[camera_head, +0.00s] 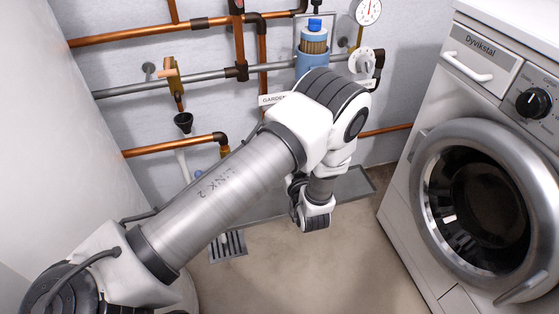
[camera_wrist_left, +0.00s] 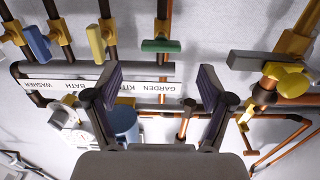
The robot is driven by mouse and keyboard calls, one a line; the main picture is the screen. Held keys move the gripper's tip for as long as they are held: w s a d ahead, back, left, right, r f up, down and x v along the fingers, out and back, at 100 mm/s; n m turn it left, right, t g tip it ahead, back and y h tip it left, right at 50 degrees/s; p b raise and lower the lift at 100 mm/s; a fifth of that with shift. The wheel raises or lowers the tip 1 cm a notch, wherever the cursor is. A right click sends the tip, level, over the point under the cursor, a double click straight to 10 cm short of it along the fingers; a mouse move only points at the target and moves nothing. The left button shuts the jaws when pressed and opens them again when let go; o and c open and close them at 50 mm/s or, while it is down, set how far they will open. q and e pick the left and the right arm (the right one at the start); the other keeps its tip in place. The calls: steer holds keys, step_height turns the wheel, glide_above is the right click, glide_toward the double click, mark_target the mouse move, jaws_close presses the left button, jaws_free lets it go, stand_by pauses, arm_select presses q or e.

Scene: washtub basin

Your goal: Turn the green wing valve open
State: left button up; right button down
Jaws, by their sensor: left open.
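The green wing valve (camera_wrist_left: 161,45) shows in the left wrist view, above the middle of the picture, on a brass body on a vertical copper pipe. It sits beyond the "GARDEN" end of a white label strip. My left gripper (camera_wrist_left: 160,82) is open and empty, with its dark fingers spread apart. The valve lies between the fingertips in the picture but apart from them. In the head view my left arm covers this spot, and neither the green valve nor the gripper can be made out. My right gripper is in neither view.
In the wrist view, a blue handle (camera_wrist_left: 36,42) and a yellow handle (camera_wrist_left: 96,42) stand left of the green valve, and a yellow knob (camera_wrist_left: 283,83) is at right. In the head view, a washing machine (camera_head: 420,180) stands at right and a floor drain (camera_head: 228,248) lies below.

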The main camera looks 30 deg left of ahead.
arm_select(q)
steer(key=b+x, duration=0.2)
steer(key=x, duration=0.5)
steer(key=shift+w+a+r, duration=0.1)
steer(key=shift+a+r, duration=0.1)
steer(key=shift+a, duration=0.05)
steer(key=shift+w+a+r, duration=0.1)
steer(key=shift+w+a, duration=0.05)
steer(key=c, duration=1.2)
